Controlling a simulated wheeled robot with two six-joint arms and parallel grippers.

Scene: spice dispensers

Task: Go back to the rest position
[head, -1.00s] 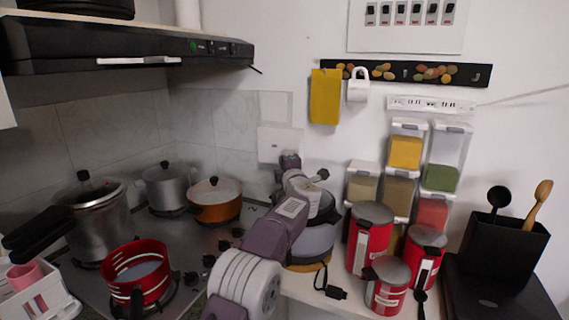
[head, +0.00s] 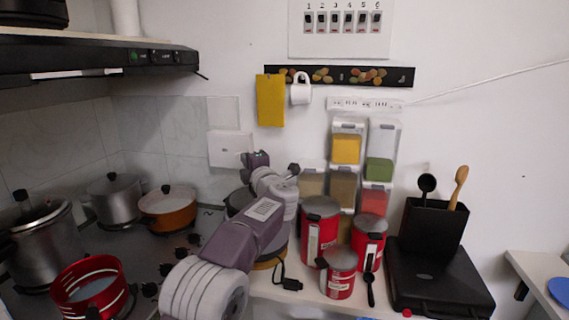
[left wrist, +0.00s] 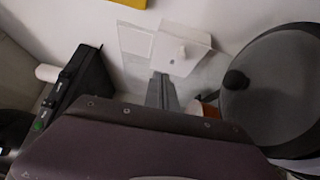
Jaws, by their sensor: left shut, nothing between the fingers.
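My left arm reaches up from the bottom in the head view. Its gripper (head: 256,159) points away toward the back wall, beside a white wall box (head: 230,149). In the left wrist view the fingers (left wrist: 161,88) are together and hold nothing. The spice dispensers stand right of the arm against the wall, with a yellow-filled one (head: 346,149), a green-filled one (head: 380,169) and a red-filled one (head: 376,198). My gripper is apart from them. My right gripper is in no view.
A lidded pot stands behind and right of my arm; its lid (left wrist: 278,85) shows close to the fingers. Red canisters (head: 320,231) and a black utensil holder (head: 432,229) stand further right. An orange pan (head: 168,211) is on the stove. The range hood (head: 100,62) overhangs at upper left.

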